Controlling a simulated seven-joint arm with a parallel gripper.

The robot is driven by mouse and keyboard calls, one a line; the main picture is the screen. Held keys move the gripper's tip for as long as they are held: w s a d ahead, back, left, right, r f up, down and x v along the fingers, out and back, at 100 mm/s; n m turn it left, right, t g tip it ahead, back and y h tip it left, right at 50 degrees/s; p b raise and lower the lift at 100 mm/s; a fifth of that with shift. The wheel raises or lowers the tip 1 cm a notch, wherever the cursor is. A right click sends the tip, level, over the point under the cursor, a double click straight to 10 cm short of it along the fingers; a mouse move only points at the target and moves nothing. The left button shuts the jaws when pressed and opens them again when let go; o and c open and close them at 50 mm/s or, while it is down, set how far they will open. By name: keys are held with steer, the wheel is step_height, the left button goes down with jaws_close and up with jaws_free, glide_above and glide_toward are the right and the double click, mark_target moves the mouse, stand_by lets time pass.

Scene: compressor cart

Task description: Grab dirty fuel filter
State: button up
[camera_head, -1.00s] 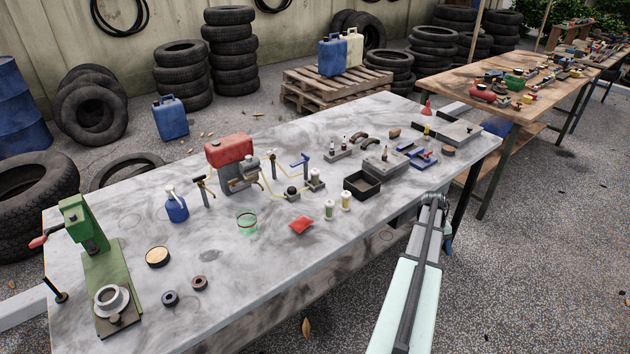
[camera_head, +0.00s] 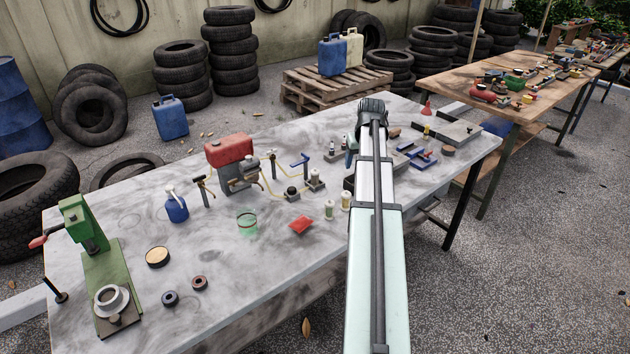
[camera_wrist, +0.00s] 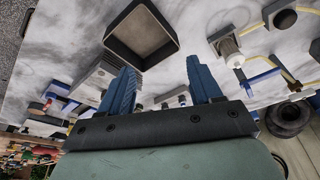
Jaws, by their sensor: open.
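The same holder shows in the head view (camera_head: 315,181). Two small loose cylinders stand in front of it, one greenish (camera_head: 329,210) and one yellowish (camera_head: 346,201). I cannot tell which piece is the dirty fuel filter.
An open black tray (camera_wrist: 113,37) lies beyond the left finger. A blue-handled valve (camera_head: 301,162), a red tank (camera_head: 229,149) and a red packet (camera_head: 301,226) are on the bench. A green press (camera_head: 97,265) stands at the left. The front middle of the bench is mostly clear.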

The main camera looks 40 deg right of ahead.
mark_target(316, 170)
steer(key=w+a+r+n+t, duration=0.2)
steer(key=w+a+r+n, duration=0.15)
steer(key=w+a, duration=0.5)
steer(key=shift+m, duration=0.25)
steer(key=x, duration=0.8)
steer(key=a+x, duration=0.1)
steer(key=x, duration=0.4)
steer(key=shift+s+d+f, duration=0.1)
steer(key=shift+s+f, duration=0.15)
steer(key=shift+s, duration=0.05)
steer(key=c, duration=1.1)
steer(key=shift+r, duration=0.1)
steer(key=shift+c, duration=0.2)
